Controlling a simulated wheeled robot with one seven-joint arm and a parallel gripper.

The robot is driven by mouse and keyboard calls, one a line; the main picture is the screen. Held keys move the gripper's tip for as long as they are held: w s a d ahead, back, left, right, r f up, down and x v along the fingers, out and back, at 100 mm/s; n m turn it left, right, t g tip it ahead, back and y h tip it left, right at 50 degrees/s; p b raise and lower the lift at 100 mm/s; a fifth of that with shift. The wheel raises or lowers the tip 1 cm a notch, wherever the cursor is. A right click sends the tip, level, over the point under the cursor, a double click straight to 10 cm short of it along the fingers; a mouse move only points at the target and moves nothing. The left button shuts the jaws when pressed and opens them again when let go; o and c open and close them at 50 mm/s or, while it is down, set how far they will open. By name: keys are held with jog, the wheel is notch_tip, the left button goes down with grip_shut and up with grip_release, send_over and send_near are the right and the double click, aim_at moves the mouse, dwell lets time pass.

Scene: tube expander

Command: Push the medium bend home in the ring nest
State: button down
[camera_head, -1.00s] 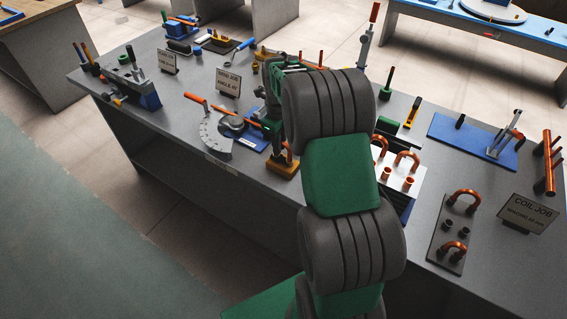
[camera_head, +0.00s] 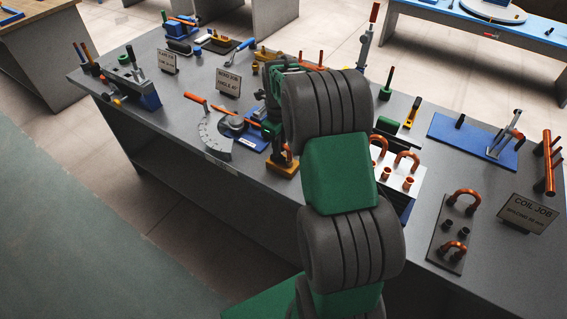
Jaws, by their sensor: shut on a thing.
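My gripper (camera_head: 276,133) is low over the bench, beside an orange-tan block (camera_head: 284,167), and largely behind my own arm. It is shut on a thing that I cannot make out. A dark plate (camera_head: 438,247) at the right holds a larger copper bend (camera_head: 465,194) at its far end and a smaller copper bend (camera_head: 454,248) at its near end. Between them, two black rings (camera_head: 448,226) stand with no bend in them. I cannot tell which bend is the medium one. Copper bends (camera_head: 407,158) also stand on a white-topped rack partly behind my arm.
The coil job sign (camera_head: 527,212) stands right of the dark plate. A blue board (camera_head: 472,143) with a lever tool lies behind. A grey protractor-like tool (camera_head: 214,137) is left of my gripper. Bare bench shows at the front left.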

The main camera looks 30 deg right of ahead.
jog(key=c, duration=0.5)
grip_release()
dwell(0.3)
jog(key=o, duration=0.4)
jog(key=shift+c, duration=0.2)
jog(key=shift+o, duration=0.7)
